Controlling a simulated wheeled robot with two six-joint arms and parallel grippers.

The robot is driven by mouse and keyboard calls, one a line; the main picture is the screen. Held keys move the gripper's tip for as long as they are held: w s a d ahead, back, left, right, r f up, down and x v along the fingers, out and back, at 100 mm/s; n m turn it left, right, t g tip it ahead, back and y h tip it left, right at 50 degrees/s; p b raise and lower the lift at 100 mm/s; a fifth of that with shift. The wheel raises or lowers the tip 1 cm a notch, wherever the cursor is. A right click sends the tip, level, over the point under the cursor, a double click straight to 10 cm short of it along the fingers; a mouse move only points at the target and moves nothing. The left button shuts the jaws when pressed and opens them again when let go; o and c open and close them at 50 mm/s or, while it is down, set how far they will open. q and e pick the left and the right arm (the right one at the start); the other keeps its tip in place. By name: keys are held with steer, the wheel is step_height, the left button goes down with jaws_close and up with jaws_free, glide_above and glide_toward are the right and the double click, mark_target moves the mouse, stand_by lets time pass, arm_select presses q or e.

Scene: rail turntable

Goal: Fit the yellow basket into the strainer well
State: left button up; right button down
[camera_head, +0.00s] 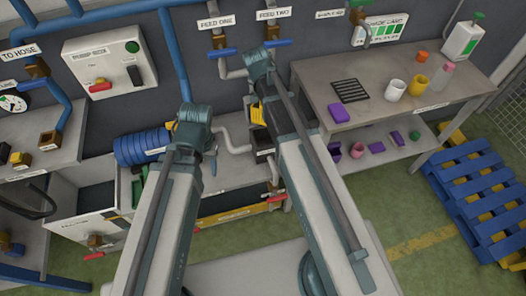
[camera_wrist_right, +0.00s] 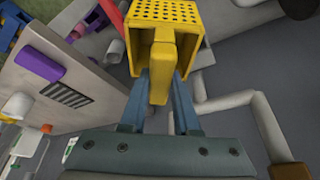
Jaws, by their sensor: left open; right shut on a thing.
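The yellow basket (camera_wrist_right: 185,14) has a perforated face and a thick yellow handle (camera_wrist_right: 160,62). My right gripper (camera_wrist_right: 163,76) is shut on that handle, one finger on each side. In the head view a small part of the yellow basket (camera_head: 257,114) shows beside my right arm, which hides the rest and the gripper. A dark open box (camera_head: 264,154) lies just below it there; it may be the strainer well, but my arm covers much of it. My left gripper (camera_head: 210,154) is open and empty near the grey pipe, left of the basket.
A grey pipe (camera_head: 234,140) runs between my arms. Blue hose (camera_head: 143,146) lies coiled at the left. A bench at the right holds a black grille (camera_head: 349,90), a white cup (camera_head: 395,89) and a yellow cup (camera_head: 418,84).

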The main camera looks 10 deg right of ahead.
step_height(320, 180, down, 3)
steer(key=n+b, duration=0.1)
steer(key=n, duration=0.1)
steer(key=n+y+b, duration=0.1)
steer(key=n, duration=0.1)
steer(key=shift+f+n+t+y, duration=0.2)
steer(key=shift+n+t+y, duration=0.1)
steer(key=shift+n+t, duration=0.1)
steer(key=shift+w+f+n+y+b, duration=0.1)
steer(key=shift+f+n+y+b, duration=0.2)
steer(key=shift+n, duration=0.3)
steer(key=shift+w+f+n+y+b, duration=0.1)
steer(key=shift+n+y+b, duration=0.1)
steer(key=shift+n+b, duration=0.3)
steer(key=b, duration=1.8)
glide_toward(266, 131)
steer(key=f, duration=0.1)
steer(key=s+a+f, duration=0.1)
steer(key=shift+a+f, duration=0.25)
steer(key=shift+f, duration=0.1)
steer(key=shift+f, duration=0.2)
steer(key=c, duration=0.6)
jaws_free()
steer(key=shift+c, duration=0.2)
steer(key=shift+r, duration=0.2)
